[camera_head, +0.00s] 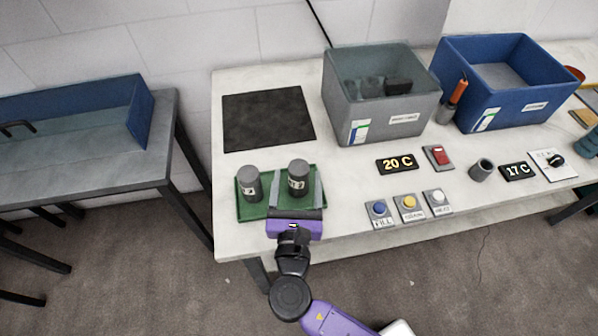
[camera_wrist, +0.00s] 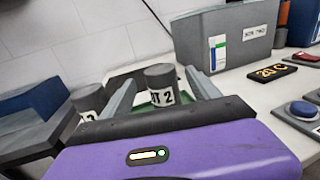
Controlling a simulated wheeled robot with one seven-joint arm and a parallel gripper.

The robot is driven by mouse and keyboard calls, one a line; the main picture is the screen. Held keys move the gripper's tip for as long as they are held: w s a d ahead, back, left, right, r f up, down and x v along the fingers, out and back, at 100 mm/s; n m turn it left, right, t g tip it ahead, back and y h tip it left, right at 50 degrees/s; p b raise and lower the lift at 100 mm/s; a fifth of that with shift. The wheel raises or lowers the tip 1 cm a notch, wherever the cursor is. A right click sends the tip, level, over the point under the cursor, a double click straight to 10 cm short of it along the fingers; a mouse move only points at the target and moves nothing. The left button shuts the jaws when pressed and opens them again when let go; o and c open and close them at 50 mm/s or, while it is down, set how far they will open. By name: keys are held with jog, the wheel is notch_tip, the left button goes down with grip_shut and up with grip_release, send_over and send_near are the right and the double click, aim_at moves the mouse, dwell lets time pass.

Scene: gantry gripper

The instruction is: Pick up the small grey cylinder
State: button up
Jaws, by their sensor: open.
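Two dark grey cylinders with white labels stand upright on a green tray (camera_head: 267,211). The right cylinder (camera_head: 298,178) stands between the two fingers of my gripper (camera_head: 297,176), which is open. The wrist view shows this cylinder (camera_wrist: 160,78) between the fingers (camera_wrist: 158,86), its label partly readable as "2". I cannot tell whether either finger touches it. The left cylinder (camera_head: 249,183) is outside the left finger and also shows in the wrist view (camera_wrist: 88,99). A smaller, hollow-looking grey cylinder (camera_head: 481,170) stands on the table at the right, away from my gripper.
A grey bin (camera_head: 385,120) with several grey items and a blue bin (camera_head: 535,107) stand behind. Buttons (camera_head: 409,204) and a "20 C" display (camera_head: 397,164) are right of the tray. A black mat (camera_head: 266,119) lies clear behind it. Another blue bin (camera_head: 140,115) is far left.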

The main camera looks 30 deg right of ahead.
aim_at(299, 161)
jog(key=shift+p+x, duration=0.35)
jog(key=shift+x, duration=2.75)
jog(key=shift+f, duration=0.2)
grip_shut()
